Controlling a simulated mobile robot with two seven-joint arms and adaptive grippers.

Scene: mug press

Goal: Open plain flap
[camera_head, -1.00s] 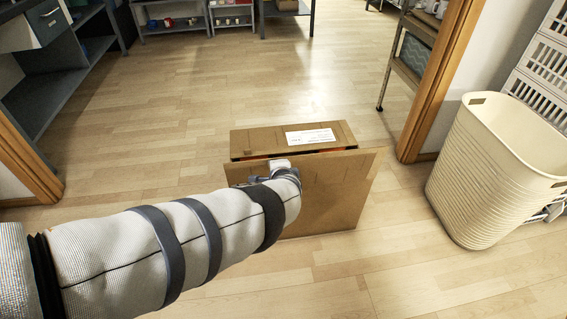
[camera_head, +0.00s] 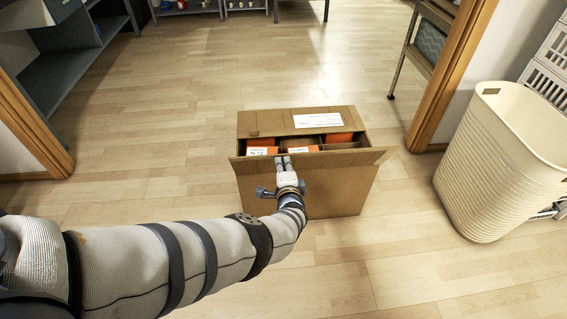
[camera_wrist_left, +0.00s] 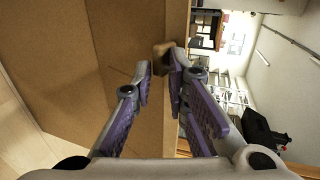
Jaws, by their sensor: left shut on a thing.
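A brown cardboard box (camera_head: 345,190) stands on the wooden floor in the head view. Its plain near flap (camera_head: 345,158) is tilted outward toward me, and the box's inside shows behind it. The far flap (camera_head: 275,122) carries a white label. My left gripper (camera_head: 284,160) is at the near side of the box, shut on the plain flap's edge left of its middle. In the left wrist view, the gripper's fingers (camera_wrist_left: 162,76) lie on either side of the cardboard edge. My right gripper is not in view.
Orange-and-white boxes (camera_head: 262,151) sit inside the box's compartments. A cream basket (camera_head: 490,170) stands at the right, apart from the box. Wooden door posts (camera_head: 440,90) flank the opening. The floor around the box is clear.

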